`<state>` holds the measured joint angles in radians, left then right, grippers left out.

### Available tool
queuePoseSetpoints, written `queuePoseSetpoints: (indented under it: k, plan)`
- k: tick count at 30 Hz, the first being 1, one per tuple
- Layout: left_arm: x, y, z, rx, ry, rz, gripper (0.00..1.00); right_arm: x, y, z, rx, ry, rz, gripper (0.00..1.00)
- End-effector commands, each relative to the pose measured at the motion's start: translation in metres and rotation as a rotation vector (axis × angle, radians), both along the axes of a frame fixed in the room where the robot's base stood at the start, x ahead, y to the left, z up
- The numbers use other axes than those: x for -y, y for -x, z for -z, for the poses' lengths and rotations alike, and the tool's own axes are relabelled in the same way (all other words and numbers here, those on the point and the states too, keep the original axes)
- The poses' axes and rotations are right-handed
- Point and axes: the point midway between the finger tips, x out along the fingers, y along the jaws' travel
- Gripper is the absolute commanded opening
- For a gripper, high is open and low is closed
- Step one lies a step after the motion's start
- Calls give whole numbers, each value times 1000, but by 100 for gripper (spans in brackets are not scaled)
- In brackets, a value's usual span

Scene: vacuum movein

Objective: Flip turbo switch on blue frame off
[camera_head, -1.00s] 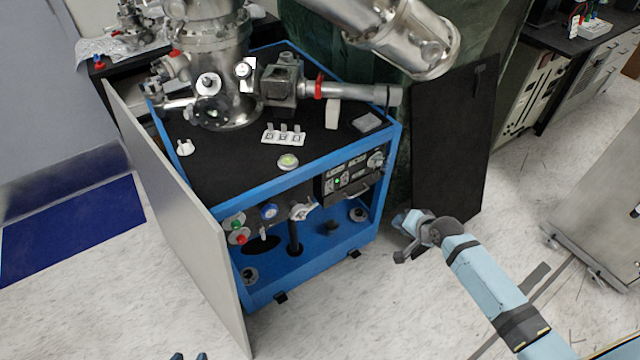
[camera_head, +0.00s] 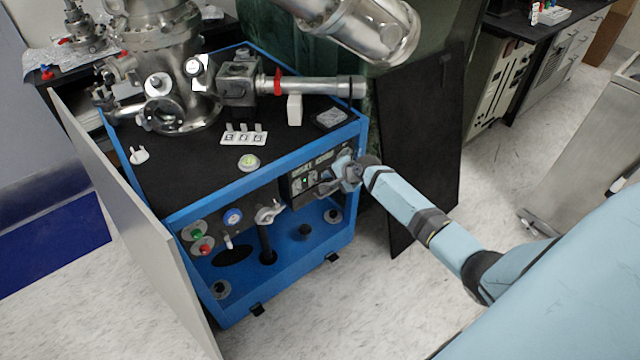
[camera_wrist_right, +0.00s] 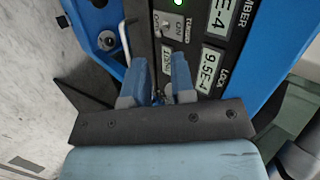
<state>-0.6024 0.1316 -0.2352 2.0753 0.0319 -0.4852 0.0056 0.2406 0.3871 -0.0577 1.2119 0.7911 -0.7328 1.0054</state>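The blue frame (camera_head: 300,270) is a cart with a black top, and a dark control panel (camera_head: 297,187) sits in its front. In the right wrist view, the panel's turbo switch (camera_wrist_right: 166,21) is a small toggle beside the words TURBO and ON. I cannot tell its position surely. A green light (camera_wrist_right: 178,3) glows near it. My right gripper (camera_head: 330,182) is at the panel's right part and hides some of it. Its two fingers (camera_wrist_right: 161,72) are apart, with a small display between them and the switch just beyond the tips. My left gripper is out of view.
A grey side panel (camera_head: 130,220) stands at the frame's left. A black panel (camera_head: 425,150) leans at its right, close to my right arm. Metal vacuum parts (camera_head: 175,95) stand on top. Bare floor (camera_head: 340,310) lies in front.

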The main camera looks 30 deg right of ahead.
Motion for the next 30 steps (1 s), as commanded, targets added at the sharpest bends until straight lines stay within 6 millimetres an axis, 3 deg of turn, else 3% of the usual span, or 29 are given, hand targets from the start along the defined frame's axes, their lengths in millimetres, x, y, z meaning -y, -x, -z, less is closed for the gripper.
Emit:
queuePoseSetpoints:
  k: [3, 9, 22, 25, 30]
  plan:
    - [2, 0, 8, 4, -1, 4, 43, -5, -18, 19, 1, -1, 1, 23]
    - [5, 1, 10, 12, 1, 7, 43, -10, -37, 38, 0, 0, 0, 23]
    - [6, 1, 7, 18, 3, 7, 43, -13, -43, 44, 1, 2, -1, 23]
    - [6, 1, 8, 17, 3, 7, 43, -13, -43, 44, 1, 2, -1, 3]
    - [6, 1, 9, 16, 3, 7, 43, -13, -43, 44, 1, 2, -1, 0]
